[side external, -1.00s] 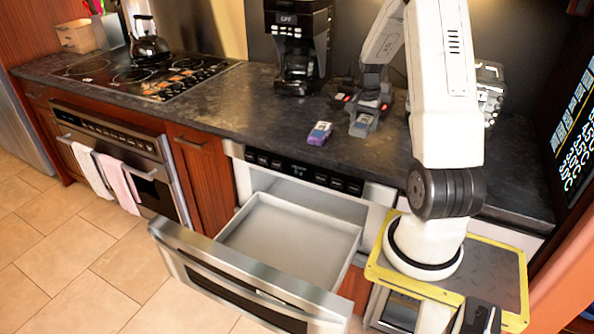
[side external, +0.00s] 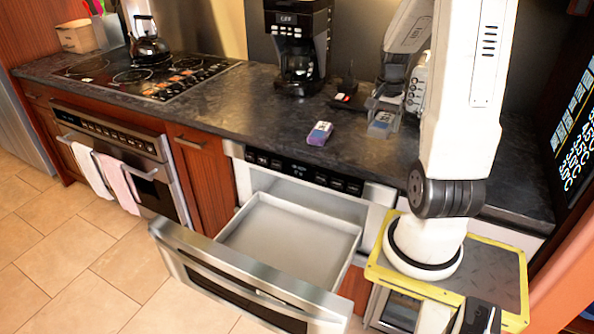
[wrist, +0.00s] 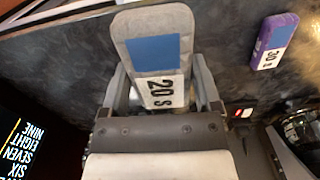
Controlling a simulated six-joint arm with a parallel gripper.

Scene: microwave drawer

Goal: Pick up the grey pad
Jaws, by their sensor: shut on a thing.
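The grey pad (wrist: 186,52) has a blue patch and a "20 s" label in the wrist view. My gripper (wrist: 160,88) is shut on its sides, one finger on each side, and its far end sticks out past the fingers. In the side view my gripper (side external: 386,104) is over the right part of the counter, with the pad (side external: 380,126) below it. I cannot tell how far the pad is above the counter.
A purple pad marked "30 s" (side external: 320,134) lies on the dark counter (side external: 270,128) to the left. A coffee maker (side external: 298,50) stands behind. A small black item with a red light (side external: 346,98) is near my gripper. The microwave drawer (side external: 285,240) is pulled open below.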

